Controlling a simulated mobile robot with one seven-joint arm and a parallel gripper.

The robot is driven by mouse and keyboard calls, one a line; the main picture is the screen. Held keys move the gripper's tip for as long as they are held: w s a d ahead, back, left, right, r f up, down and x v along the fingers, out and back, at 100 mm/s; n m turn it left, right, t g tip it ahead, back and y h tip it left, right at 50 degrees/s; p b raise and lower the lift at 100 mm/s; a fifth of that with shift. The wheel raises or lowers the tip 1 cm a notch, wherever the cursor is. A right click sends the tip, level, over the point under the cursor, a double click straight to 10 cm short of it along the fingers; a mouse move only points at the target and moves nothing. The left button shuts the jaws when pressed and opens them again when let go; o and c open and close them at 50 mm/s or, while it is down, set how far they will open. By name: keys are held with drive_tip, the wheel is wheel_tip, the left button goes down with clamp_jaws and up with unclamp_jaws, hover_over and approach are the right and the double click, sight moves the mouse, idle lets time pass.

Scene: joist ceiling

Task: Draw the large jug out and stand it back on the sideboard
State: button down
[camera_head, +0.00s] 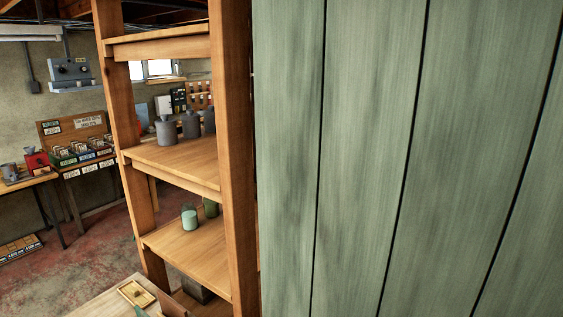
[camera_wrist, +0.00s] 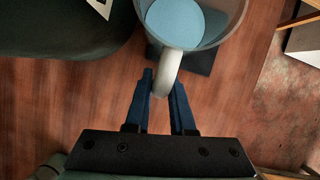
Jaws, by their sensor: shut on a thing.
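The large jug (camera_wrist: 176,22) shows at the top of the wrist view, cut off by the picture edge. It has a pale handle, a greyish rim and a light blue inside, seen from above. My gripper (camera_wrist: 161,84), with blue fingers, is shut on the jug's handle, one finger on each side. The jug is over a reddish-brown wooden surface (camera_wrist: 75,105), with a dark square patch beside and under it. I cannot tell whether the jug touches the surface. Neither the jug nor my gripper shows in the head view.
A large dark rounded object (camera_wrist: 65,25) stands close left of the jug. In the head view, a green plank panel (camera_head: 400,150) fills the right side. A wooden shelf unit (camera_head: 180,160) holds grey canisters (camera_head: 166,131) and a green-and-white jar (camera_head: 189,218).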

drive_tip(key=shift+s+a+r+p, duration=0.1)
drive_tip(key=shift+s+a+p, duration=0.7)
drive_tip(key=shift+s, duration=0.35)
drive_tip(key=shift+s+a+f+p, duration=0.1)
drive_tip(key=shift+s+a+p, duration=0.65)
drive_tip(key=shift+s, duration=0.35)
drive_tip(key=shift+s+a+r+p, duration=0.1)
drive_tip(key=shift+s+a+p, duration=0.7)
drive_tip(key=shift+s, duration=0.35)
drive_tip(key=shift+s+a, duration=0.2)
drive_tip(key=shift+s, duration=0.2)
